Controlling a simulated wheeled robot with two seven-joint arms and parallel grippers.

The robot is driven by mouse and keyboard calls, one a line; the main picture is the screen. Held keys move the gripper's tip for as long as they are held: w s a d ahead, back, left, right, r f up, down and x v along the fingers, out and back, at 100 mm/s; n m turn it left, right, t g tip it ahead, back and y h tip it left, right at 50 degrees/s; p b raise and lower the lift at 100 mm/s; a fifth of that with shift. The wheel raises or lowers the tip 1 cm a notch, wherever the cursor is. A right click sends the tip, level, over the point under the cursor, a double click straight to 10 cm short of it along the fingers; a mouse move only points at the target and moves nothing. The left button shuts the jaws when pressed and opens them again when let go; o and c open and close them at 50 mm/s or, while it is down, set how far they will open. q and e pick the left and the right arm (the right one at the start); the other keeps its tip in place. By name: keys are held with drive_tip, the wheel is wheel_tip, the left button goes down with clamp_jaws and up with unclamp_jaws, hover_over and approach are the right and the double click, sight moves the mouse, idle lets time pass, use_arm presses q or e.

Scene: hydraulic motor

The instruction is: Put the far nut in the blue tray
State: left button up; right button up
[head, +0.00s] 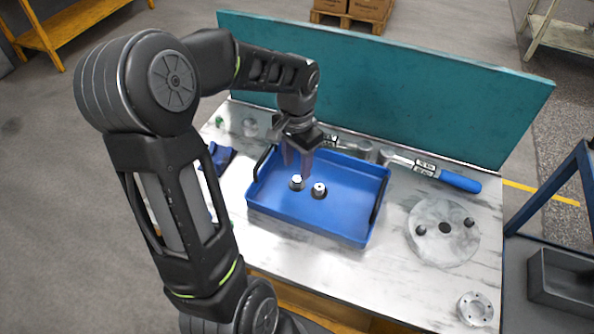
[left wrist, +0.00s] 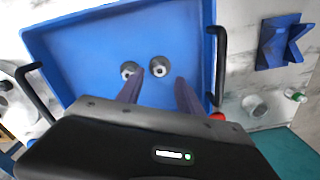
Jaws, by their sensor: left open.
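The blue tray (head: 345,225) lies on the marble-topped table; it also fills much of the left wrist view (left wrist: 60,45). Two small silver nuts with dark rims, one on the left (head: 297,182) and one on the right (head: 319,190), sit on the tray floor close together. Both show in the left wrist view, one at left (left wrist: 130,70) and one at right (left wrist: 159,66). My left gripper (head: 300,165) is open, pointing down over the tray; its fingers (left wrist: 159,82) appear apart with nothing between them. Whether a fingertip touches a nut, I cannot tell. My right gripper is not in view.
A wrench with a blue handle (head: 460,181) lies behind the tray, before a teal panel (head: 400,90). A round marble-like disc (head: 440,245) and a small flange (head: 475,308) lie to the right. A blue bracket (left wrist: 278,42) is beside the tray. The tray has dark side handles.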

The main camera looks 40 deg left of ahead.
sight(297, 179)
use_arm(q)
wheel_tip(297, 179, up, 8)
